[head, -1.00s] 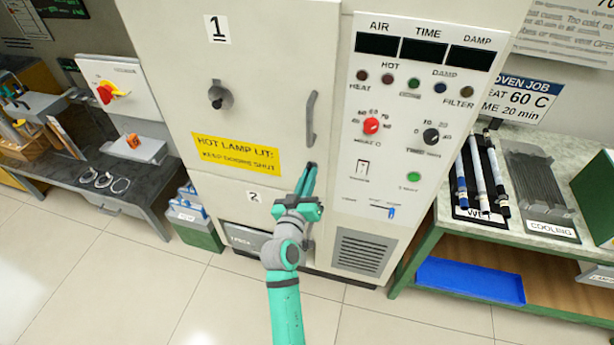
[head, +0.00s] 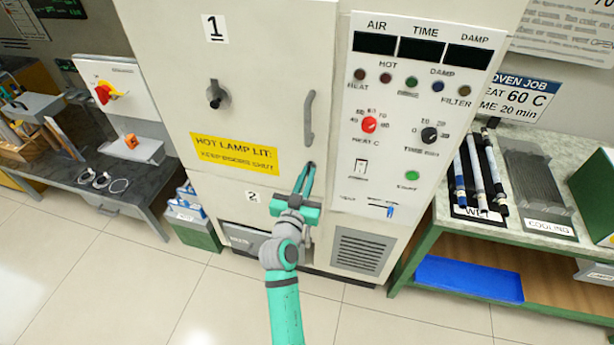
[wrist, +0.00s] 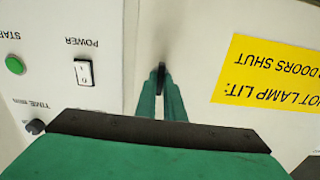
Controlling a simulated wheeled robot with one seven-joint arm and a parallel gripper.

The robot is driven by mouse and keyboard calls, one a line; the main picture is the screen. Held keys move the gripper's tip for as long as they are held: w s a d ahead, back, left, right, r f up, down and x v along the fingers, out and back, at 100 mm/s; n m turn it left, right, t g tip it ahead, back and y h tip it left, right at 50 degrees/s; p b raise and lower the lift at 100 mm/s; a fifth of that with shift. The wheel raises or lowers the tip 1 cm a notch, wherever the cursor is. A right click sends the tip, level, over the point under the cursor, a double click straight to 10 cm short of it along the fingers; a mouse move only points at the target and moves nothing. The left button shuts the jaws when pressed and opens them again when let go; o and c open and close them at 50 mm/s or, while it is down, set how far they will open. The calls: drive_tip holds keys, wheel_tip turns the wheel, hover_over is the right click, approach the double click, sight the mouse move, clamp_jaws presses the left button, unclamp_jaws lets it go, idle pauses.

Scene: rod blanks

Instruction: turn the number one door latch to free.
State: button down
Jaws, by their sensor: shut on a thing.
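The number one door (head: 265,75) is the upper white cabinet door, marked with a "1", and it looks shut. My gripper (head: 311,166) is at its lower right, just below the grey vertical handle (head: 309,118). In the wrist view, which is upside down, my gripper's green fingers (wrist: 161,88) are closed together on a narrow dark piece (wrist: 161,70) against the door face. It looks like the door latch. The fingers hide most of it, so its angle cannot be told.
The control panel (head: 400,160) with knobs and a power switch is close to the right of my gripper. A green-framed bench (head: 440,225) stands at right, a dark table (head: 100,165) at left.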

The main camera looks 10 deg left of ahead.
drive_tip(key=shift+f, duration=0.15)
drive_tip(key=c, duration=1.9)
unclamp_jaws()
drive_tip(key=shift+o, duration=0.2)
drive_tip(key=shift+w, duration=0.1)
drive_tip(key=shift+s+a, duration=0.1)
drive_tip(key=shift+s, duration=0.35)
drive_tip(key=s+a, duration=0.1)
drive_tip(key=s, duration=0.9)
drive_tip(key=shift+a, duration=0.1)
drive_tip(key=shift+w, duration=0.1)
